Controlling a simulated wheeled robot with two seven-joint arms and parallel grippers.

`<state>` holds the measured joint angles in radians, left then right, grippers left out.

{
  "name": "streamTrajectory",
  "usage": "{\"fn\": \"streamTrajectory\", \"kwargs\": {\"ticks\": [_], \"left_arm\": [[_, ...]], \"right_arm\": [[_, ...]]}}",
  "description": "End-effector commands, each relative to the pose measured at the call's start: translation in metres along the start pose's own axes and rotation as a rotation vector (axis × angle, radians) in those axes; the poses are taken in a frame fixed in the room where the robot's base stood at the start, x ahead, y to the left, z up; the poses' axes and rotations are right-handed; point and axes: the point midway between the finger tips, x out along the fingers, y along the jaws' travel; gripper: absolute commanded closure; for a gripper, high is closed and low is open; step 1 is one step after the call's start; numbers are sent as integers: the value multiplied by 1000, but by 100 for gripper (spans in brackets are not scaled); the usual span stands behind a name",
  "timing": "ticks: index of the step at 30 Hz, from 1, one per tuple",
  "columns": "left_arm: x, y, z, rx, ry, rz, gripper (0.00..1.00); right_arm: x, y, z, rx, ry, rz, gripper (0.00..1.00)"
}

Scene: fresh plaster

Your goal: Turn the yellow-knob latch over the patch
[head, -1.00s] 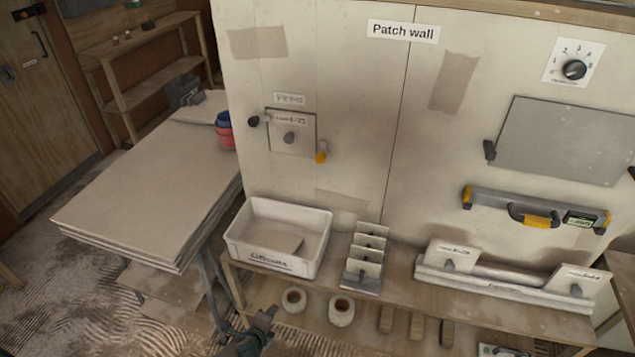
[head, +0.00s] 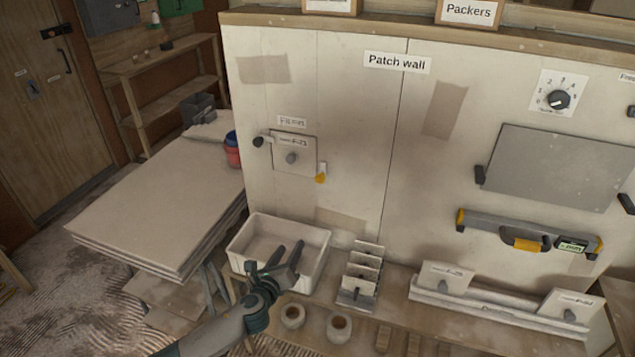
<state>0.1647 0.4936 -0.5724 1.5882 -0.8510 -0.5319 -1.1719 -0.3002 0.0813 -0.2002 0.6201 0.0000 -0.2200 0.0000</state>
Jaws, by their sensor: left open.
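On the patch wall, a small square patch (head: 299,158) with a grey knob in its middle sits under a small label. The yellow-knob latch (head: 321,174) is at the patch's lower right corner, its yellow knob hanging down beside the patch's edge. A black-knob latch (head: 262,141) is at the patch's upper left, its arm pointing sideways to the patch. My left gripper (head: 289,257) is open and empty, over the white bin, below the patch and well apart from the latch. My right gripper is not in view.
A white bin (head: 245,262) stands on the bench below the patch, with a rack of small plates (head: 360,278) to its right. A stack of boards (head: 160,200) is at left. A level (head: 530,235) and a grey panel (head: 560,168) are on the wall at right.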

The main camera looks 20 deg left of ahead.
Motion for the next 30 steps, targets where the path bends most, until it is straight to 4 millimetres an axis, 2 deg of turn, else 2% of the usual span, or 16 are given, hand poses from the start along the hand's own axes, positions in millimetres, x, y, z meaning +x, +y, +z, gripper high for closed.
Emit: {"fn": "streamTrajectory", "kwargs": {"ticks": [1, 4, 6, 9, 23, 30], "left_arm": [[0, -16, 20, 48, -28, -28, 57], [-2, -45, 52, 153, -87, -78, 57], [-5, -61, 70, 217, -123, -103, 57], [-8, -74, 83, 267, -154, -123, 57], [-6, -77, 86, 278, -160, -126, 57], [11, -79, 89, 277, -161, -125, 57]], "right_arm": [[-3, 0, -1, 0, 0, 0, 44], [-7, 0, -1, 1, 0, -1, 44], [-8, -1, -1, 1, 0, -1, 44], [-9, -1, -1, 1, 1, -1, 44], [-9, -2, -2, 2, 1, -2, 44], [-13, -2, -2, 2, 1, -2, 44]]}}
